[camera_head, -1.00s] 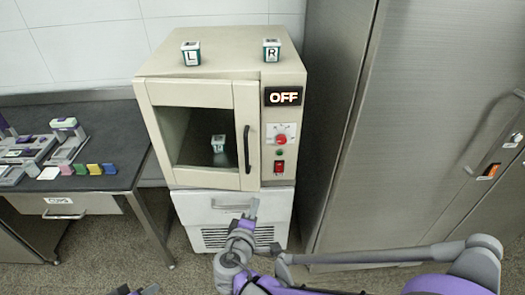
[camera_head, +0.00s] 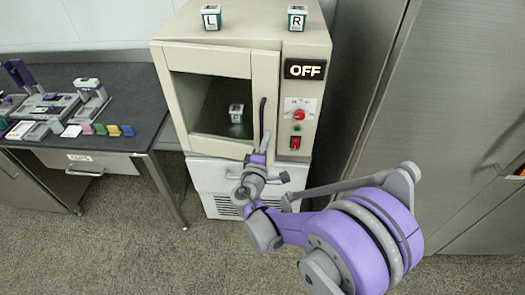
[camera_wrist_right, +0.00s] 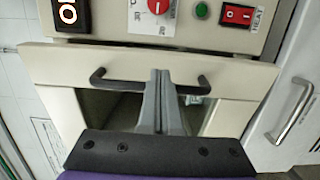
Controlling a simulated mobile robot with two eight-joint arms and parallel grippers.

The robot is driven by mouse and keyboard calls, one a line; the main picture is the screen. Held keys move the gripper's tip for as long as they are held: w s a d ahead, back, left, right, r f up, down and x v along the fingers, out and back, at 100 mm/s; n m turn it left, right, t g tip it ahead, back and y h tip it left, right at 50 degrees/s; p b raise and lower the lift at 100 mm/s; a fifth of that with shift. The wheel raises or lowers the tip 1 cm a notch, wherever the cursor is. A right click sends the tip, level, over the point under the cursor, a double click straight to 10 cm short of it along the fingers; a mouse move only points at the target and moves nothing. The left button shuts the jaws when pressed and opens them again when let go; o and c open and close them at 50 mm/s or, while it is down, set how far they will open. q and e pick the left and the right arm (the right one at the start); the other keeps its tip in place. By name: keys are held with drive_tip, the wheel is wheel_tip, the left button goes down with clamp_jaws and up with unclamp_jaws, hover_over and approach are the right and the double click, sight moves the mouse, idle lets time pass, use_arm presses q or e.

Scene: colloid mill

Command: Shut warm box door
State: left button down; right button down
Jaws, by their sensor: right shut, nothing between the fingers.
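The warm box (camera_head: 245,25) is a cream cabinet with a dark window in its door (camera_head: 208,60). The door is hinged at the left and stands slightly ajar, its free edge proud of the control panel. Its black bar handle (camera_head: 263,118) also shows in the right wrist view (camera_wrist_right: 107,83). My right gripper (camera_head: 265,144) is shut and empty, with its tips at the door's handle side near the handle's lower end. In the right wrist view the closed fingers (camera_wrist_right: 158,85) cover the handle's middle; contact cannot be told. My left gripper is out of view.
Cubes marked L (camera_head: 211,17) and R (camera_head: 297,18) stand on the box; another cube (camera_head: 236,113) is inside. A dark table (camera_head: 125,88) with trays and coloured pieces is at left. A tall metal cabinet (camera_head: 450,100) stands close at right.

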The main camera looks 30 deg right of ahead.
sight(272, 125)
drive_tip(key=x, duration=0.4)
drive_tip(key=shift+n+t+y, duration=0.4)
drive_tip(key=shift+y, duration=0.1)
drive_tip(key=x, duration=0.6)
drive_tip(key=shift+d, duration=0.4)
drive_tip(key=shift+d+r, duration=0.1)
drive_tip(key=shift+r, duration=0.2)
drive_tip(key=shift+t, duration=0.3)
